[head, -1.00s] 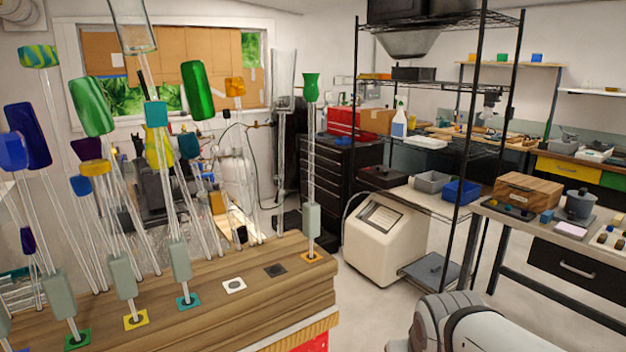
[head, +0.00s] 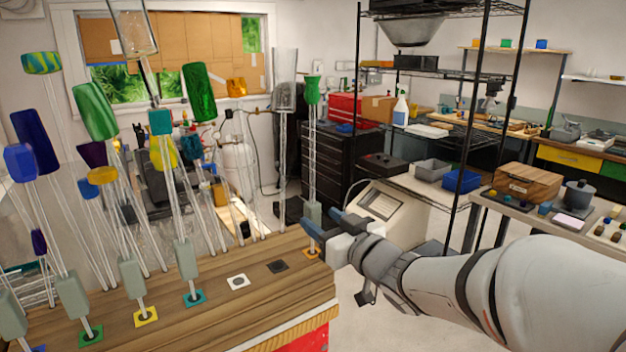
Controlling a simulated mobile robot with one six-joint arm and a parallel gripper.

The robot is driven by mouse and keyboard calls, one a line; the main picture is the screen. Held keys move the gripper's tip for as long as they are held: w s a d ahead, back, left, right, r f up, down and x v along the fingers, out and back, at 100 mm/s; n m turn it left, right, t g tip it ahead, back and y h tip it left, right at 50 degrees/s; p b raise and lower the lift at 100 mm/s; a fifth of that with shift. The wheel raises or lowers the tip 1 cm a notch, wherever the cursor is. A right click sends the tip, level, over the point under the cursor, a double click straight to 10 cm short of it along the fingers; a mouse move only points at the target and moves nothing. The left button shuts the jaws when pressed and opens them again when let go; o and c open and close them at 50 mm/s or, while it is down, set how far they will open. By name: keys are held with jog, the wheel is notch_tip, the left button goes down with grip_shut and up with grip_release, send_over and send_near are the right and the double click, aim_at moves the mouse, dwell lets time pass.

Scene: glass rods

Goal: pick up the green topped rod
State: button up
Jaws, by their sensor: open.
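A rod with a green flared top (head: 312,90) stands upright at the right end of the wooden rack (head: 215,302) in the head view. Its clear glass shaft runs down to a grey-green block near the rack top, above an orange square. My gripper (head: 324,222) is open, its dark blue fingers low beside the rod's lower end. I cannot tell whether the rod is between the fingers.
Blue, purple, yellow and teal topped rods crowd the rack's left and middle. A black wire shelf (head: 470,120) and a beige machine (head: 381,207) stand behind my arm.

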aim_at(314, 215)
jog(key=shift+f+p+x, duration=0.15)
jog(key=shift+p+x, duration=0.2)
jog(key=shift+x, duration=1.25)
jog(key=shift+f+p+x, duration=0.1)
jog(key=shift+p+x, duration=0.25)
jog(key=shift+x, duration=1.2)
jog(key=shift+c, duration=0.3)
grip_shut()
